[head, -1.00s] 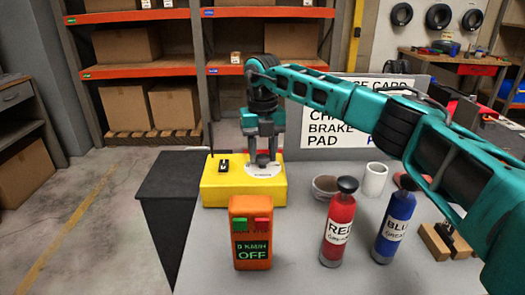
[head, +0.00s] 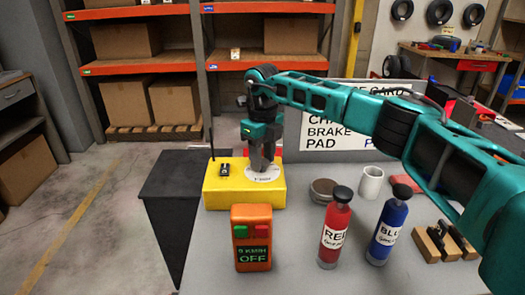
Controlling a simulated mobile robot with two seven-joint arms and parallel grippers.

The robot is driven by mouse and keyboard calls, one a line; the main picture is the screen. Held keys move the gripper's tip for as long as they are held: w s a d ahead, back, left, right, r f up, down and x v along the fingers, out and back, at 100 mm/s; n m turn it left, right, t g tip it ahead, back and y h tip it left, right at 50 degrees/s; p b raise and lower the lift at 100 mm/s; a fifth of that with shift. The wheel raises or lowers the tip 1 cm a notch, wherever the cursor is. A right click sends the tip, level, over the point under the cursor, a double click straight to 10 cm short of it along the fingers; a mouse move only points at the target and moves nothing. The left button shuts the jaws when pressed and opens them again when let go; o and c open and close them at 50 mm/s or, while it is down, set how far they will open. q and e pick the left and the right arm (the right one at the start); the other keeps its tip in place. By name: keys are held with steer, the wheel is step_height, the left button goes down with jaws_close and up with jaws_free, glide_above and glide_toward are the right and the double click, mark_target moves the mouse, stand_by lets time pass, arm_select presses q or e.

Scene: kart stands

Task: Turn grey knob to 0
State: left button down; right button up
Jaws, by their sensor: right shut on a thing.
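A yellow box (head: 230,194) stands on the grey table, with a small black switch (head: 224,170) on its left and a pale round dial plate (head: 268,178) on its right. My right gripper (head: 262,166) points down over the dial plate and is shut on the grey knob there. The fingers hide most of the knob, and I cannot read which number it points at. My left gripper is not in view.
An orange device reading OFF (head: 251,252) stands in front of the box. A red bottle (head: 335,235) and a blue bottle (head: 389,232) stand to the right. A white cup (head: 371,182), a brown round container (head: 323,190) and a sign (head: 335,142) are behind them.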

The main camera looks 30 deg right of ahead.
mark_target(263, 161)
steer(key=n, duration=0.3)
steer(key=shift+r+n+p, duration=0.15)
steer(key=shift+n+p, duration=0.25)
steer(key=n, duration=0.4)
steer(key=shift+w+n, duration=0.1)
steer(key=shift+n, duration=0.2)
steer(key=o, duration=1.1)
steer(key=shift+c, duration=0.2)
step_height(263, 161, up, 13)
steer(key=shift+f, duration=0.2)
